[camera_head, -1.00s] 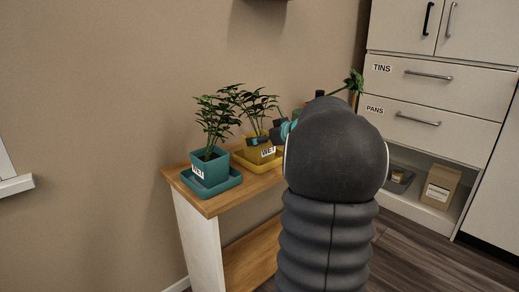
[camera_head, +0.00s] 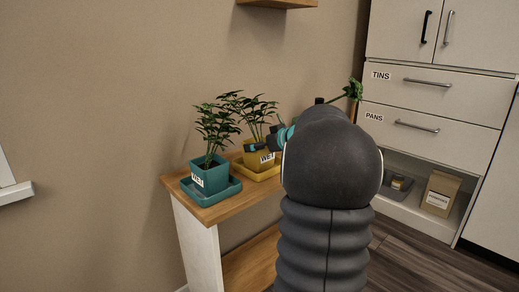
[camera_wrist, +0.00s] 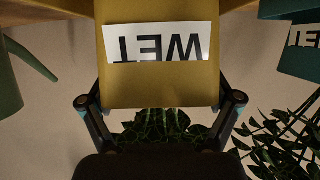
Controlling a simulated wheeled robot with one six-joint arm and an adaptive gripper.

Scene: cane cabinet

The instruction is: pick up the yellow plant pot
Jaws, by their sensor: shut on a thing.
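The yellow plant pot (camera_head: 257,159) with a white "WET" label and a leafy plant is at its yellow saucer (camera_head: 262,176) on the wooden stand. I cannot tell whether it is clear of the saucer. My gripper (camera_head: 265,146) reaches it from the right and is mostly hidden behind my arm. In the wrist view the pot (camera_wrist: 160,85) appears upside down, with the fingers of my gripper (camera_wrist: 160,101) shut on its two sides. Its leaves show below, partly behind the gripper.
A teal pot (camera_head: 211,176) labelled "WET" stands left of the yellow pot in a teal saucer (camera_head: 222,195). A green pot (camera_wrist: 8,85) shows at the wrist view's left edge. The wall is close behind the stand (camera_head: 199,245). Drawers (camera_head: 430,95) are at right.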

